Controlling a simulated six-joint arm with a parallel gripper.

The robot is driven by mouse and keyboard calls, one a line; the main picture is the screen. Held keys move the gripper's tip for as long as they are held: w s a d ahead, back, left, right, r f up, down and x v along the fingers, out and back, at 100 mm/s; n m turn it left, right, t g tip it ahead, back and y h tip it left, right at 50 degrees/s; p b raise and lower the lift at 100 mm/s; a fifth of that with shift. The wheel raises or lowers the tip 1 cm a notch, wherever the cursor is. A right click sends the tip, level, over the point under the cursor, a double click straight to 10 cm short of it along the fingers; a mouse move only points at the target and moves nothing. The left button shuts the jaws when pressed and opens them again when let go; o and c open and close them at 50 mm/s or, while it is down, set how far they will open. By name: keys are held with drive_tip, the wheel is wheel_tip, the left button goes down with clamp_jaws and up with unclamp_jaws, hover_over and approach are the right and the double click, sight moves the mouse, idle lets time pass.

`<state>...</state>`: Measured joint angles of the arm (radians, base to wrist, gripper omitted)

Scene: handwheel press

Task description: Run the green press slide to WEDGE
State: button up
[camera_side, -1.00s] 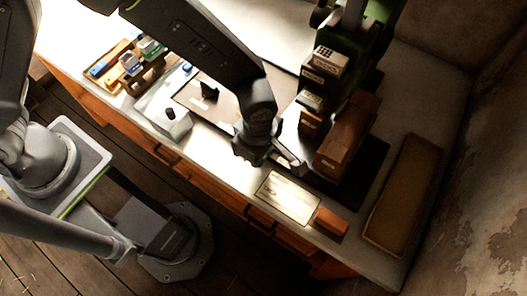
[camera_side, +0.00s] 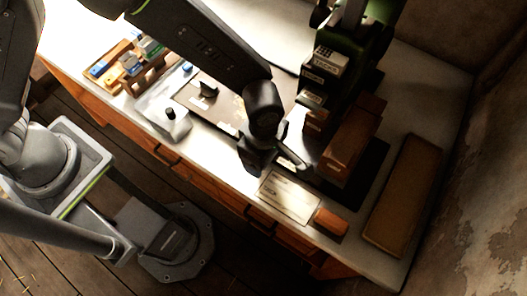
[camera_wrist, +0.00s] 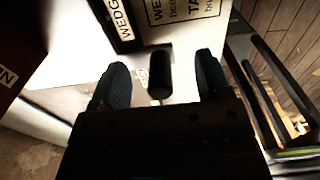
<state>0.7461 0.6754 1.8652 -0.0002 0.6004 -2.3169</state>
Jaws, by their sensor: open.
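The green press (camera_side: 372,45) stands at the back right of the bench in the side view, with labelled blocks on its front. In the wrist view a label reading WEDG, cut off by the frame edge, is on a dark block (camera_wrist: 112,22). My gripper (camera_side: 283,163) is low over the bench in front of the press. In the wrist view my gripper (camera_wrist: 160,62) is open, with a dark upright cylindrical handle (camera_wrist: 160,76) between its two fingers. Gaps show on both sides of the handle. The handle cannot be made out clearly in the side view.
A white card (camera_side: 290,197) and a small orange-brown block (camera_side: 331,222) lie at the front edge. A long brown board (camera_side: 402,195) lies at the right. A grey box with a dark knob (camera_side: 170,125) and a wooden rack (camera_side: 138,72) stand at the left.

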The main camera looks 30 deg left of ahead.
drive_tip(key=shift+o, duration=0.8)
drive_tip(key=shift+r, duration=4)
